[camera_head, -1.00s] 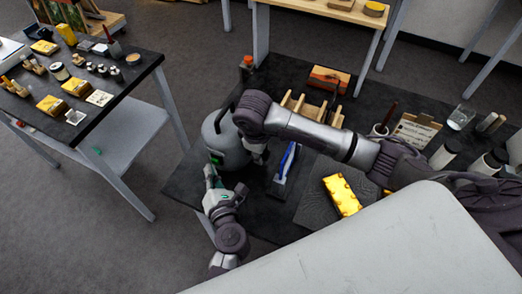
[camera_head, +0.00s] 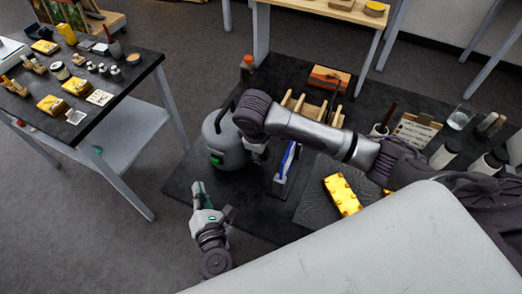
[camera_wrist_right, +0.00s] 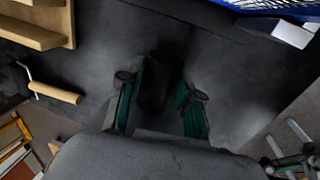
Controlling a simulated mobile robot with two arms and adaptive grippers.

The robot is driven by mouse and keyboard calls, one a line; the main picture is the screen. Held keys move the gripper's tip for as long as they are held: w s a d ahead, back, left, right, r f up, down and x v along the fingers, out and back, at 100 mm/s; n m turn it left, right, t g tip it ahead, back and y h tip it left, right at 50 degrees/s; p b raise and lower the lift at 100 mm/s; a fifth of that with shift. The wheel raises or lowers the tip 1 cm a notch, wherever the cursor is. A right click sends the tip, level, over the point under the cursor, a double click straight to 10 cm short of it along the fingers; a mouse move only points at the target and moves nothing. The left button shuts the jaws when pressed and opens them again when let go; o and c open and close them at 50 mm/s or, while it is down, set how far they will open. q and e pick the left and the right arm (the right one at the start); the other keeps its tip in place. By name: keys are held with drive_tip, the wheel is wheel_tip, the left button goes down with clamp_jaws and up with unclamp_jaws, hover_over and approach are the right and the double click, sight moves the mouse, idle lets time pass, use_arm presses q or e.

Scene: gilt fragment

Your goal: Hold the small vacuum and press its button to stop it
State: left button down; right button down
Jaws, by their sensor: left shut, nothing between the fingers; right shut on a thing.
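The small vacuum (camera_head: 226,146) is a grey rounded canister with a dark hose or handle on top. It stands upright on the left part of the dark table. A bright green patch (camera_head: 216,158), apparently its button, shows on its front. My right gripper (camera_head: 258,154) is at the vacuum's right side, its tips partly hidden by my arm. In the right wrist view its green-padded fingers (camera_wrist_right: 158,98) are shut on a dark part, apparently of the vacuum. My left gripper (camera_head: 199,192) is shut and empty, in front of the vacuum and apart from it.
A blue tool in a stand (camera_head: 286,165) is just right of the vacuum. A gold block (camera_head: 342,195) lies on a dark mat further right. A wooden rack (camera_head: 311,107) stands behind.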

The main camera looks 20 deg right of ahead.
drive_tip(key=c, duration=0.7)
unclamp_jaws()
drive_tip(key=shift+r, duration=0.1)
